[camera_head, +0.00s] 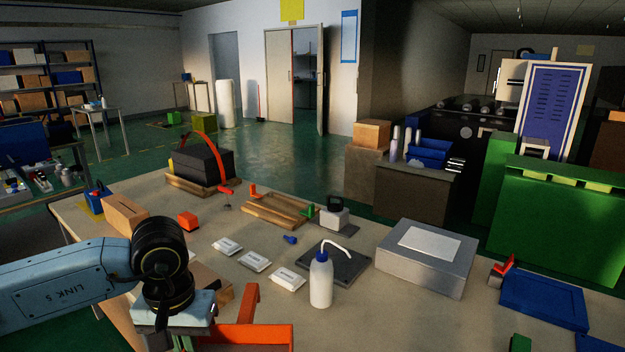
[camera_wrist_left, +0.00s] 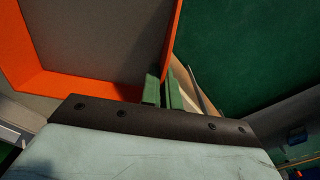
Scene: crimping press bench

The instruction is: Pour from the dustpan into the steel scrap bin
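The orange dustpan (camera_head: 265,337) is at the near edge of the head view, partly cut off. In the left wrist view its orange wall (camera_wrist_left: 90,91) surrounds a grey inside; no contents can be made out there. My left gripper (camera_wrist_left: 163,92) has its green fingers close together at the dustpan's corner, with the orange wall running down to them, and appears shut on it. The exact contact is hidden. A grey metal box (camera_head: 420,272) with a pale panel on top stands on the right of the bench; I cannot tell whether it is the steel scrap bin. My right gripper is out of view.
A white bottle (camera_head: 321,283) with a blue cap stands mid-bench beside a dark plate (camera_head: 345,267). Several white packets (camera_head: 255,261) lie to its left. A blue tray (camera_head: 545,299) lies at right. A wooden frame (camera_head: 275,211) and black case (camera_head: 204,165) are farther back.

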